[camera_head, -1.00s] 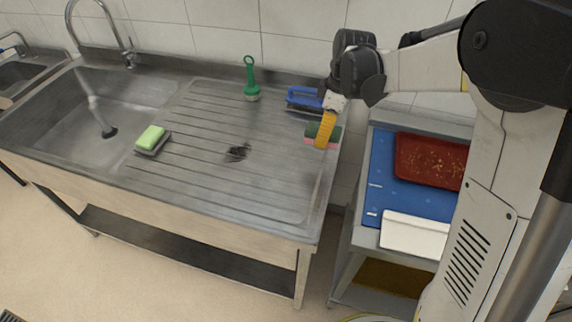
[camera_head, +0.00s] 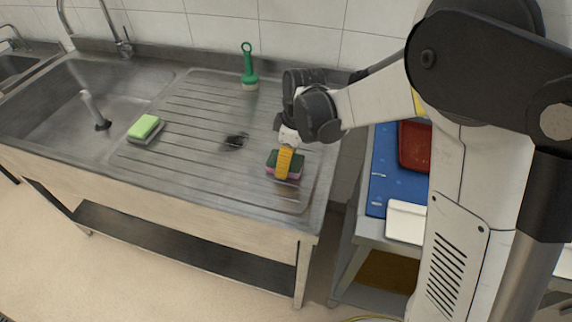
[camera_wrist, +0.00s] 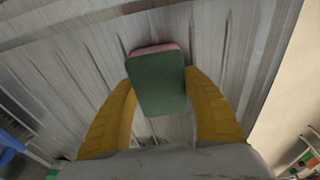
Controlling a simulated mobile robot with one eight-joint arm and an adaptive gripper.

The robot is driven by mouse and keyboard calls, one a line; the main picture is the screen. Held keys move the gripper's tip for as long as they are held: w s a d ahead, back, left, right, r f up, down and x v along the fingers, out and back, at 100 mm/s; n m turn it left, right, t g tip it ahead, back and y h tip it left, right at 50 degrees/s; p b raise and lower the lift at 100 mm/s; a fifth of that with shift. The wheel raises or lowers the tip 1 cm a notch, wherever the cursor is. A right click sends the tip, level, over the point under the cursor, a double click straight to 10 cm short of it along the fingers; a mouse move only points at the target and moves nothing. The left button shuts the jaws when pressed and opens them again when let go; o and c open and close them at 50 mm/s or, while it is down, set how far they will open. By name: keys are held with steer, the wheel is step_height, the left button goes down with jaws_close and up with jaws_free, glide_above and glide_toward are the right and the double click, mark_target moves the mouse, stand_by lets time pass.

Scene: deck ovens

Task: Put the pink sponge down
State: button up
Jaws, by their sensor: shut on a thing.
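The pink sponge (camera_head: 271,168) has a dark green scouring side that faces up in the head view. My gripper (camera_head: 284,165) is shut on it, over the right part of the ribbed metal drainboard (camera_head: 190,150). In the wrist view the sponge (camera_wrist: 157,82) sits between the two yellow fingers of my gripper (camera_wrist: 160,98), its green face toward the camera and a pink edge at the far end. It is low over the drainboard; I cannot tell whether it touches the metal.
A green-handled brush (camera_head: 248,68) stands at the drainboard's back. A light green sponge (camera_head: 144,126) lies on a grey holder near the sink basin (camera_head: 75,100). A dark patch (camera_head: 236,141) lies mid-drainboard. A cart with a blue top (camera_head: 385,170) stands right.

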mark_target(293, 162)
steer(key=shift+r, duration=0.1)
steer(key=o, duration=1.1)
steer(key=r+p, duration=0.1)
steer(key=r, duration=0.3)
steer(key=d+r+p, duration=0.1)
steer(key=r+p, duration=0.1)
steer(key=r, duration=0.2)
steer(key=d+r+p, duration=0.1)
steer(key=r, duration=0.3)
steer(key=shift+s, duration=0.4)
steer(key=s+d+r+m+t, duration=0.2)
steer(key=s+d+m, duration=0.2)
steer(key=s, duration=0.1)
steer(key=s+d+r+m+t+h, duration=0.1)
steer(key=s+d+r+m+t, duration=0.1)
steer(key=s+d+m, duration=0.3)
steer(key=s+d+r+m+t, duration=0.2)
steer(key=s+d+m, duration=0.2)
steer(key=s, duration=0.3)
steer(key=shift+d+r+m+t+h, duration=0.2)
steer(key=shift+d+m+t+h, duration=0.1)
steer(key=shift+m, duration=0.2)
